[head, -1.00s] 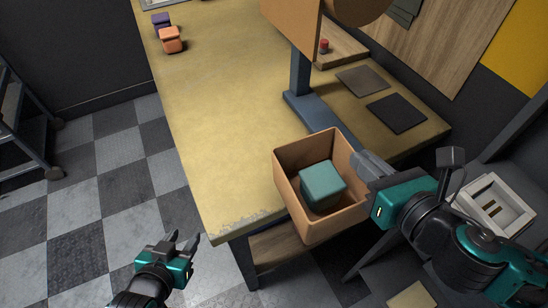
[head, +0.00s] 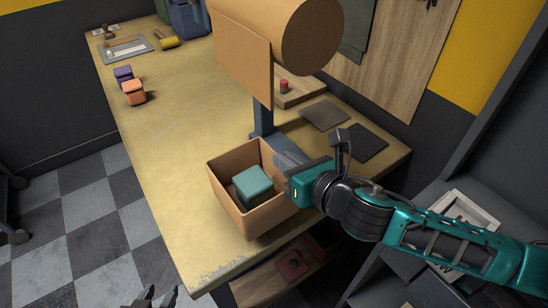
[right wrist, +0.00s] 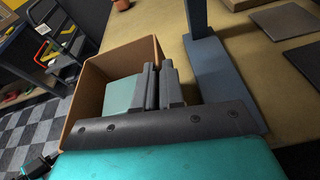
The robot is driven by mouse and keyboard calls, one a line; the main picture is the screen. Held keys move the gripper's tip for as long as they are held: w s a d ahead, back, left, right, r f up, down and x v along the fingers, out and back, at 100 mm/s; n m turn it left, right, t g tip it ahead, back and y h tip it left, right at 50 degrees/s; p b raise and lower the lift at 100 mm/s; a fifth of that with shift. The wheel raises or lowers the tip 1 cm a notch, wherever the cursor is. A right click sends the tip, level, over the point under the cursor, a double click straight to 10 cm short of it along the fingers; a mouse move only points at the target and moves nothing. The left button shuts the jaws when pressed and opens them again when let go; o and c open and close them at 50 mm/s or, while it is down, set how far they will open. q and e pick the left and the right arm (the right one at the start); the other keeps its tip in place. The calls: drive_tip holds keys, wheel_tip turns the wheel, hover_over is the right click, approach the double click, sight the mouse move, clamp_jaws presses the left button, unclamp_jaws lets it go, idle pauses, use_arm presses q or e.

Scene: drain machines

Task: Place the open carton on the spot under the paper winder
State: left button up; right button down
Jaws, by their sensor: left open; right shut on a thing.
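The open carton (head: 232,205) is a brown box without a lid, with a teal block (head: 253,186) inside it. My right gripper (head: 281,158) is shut on the carton's right wall. In the right wrist view the fingers (right wrist: 162,84) pinch the wall, and the carton (right wrist: 90,88) shows to their left. The carton is over the near end of the yellow table; I cannot tell whether it touches the top. The paper winder (head: 262,115) stands behind it, a blue-grey post and foot carrying a large brown roll (head: 300,35). My left gripper (head: 156,297) is open and empty at the bottom edge.
An orange block (head: 134,92) and a purple block (head: 123,75) sit at the table's left edge. Two dark flat pads (head: 361,142) lie right of the winder, near a red-topped item (head: 284,87). The table's (head: 180,130) middle is clear.

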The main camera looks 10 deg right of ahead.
drive_tip(key=w, duration=0.1)
drive_tip(key=w+a, duration=0.1)
drive_tip(key=w, duration=0.1)
drive_tip(key=shift+w+a+r, duration=0.1)
drive_tip(key=shift+w+a, duration=0.25)
drive_tip(key=shift+w, duration=0.05)
drive_tip(key=shift+w+f+b, duration=0.1)
drive_tip(key=shift+f+b, duration=0.45)
drive_tip(key=shift+f, duration=1.3)
drive_tip(key=c, duration=1.2)
unclamp_jaws()
drive_tip(key=shift+c, duration=0.2)
drive_tip(key=v, duration=1.2)
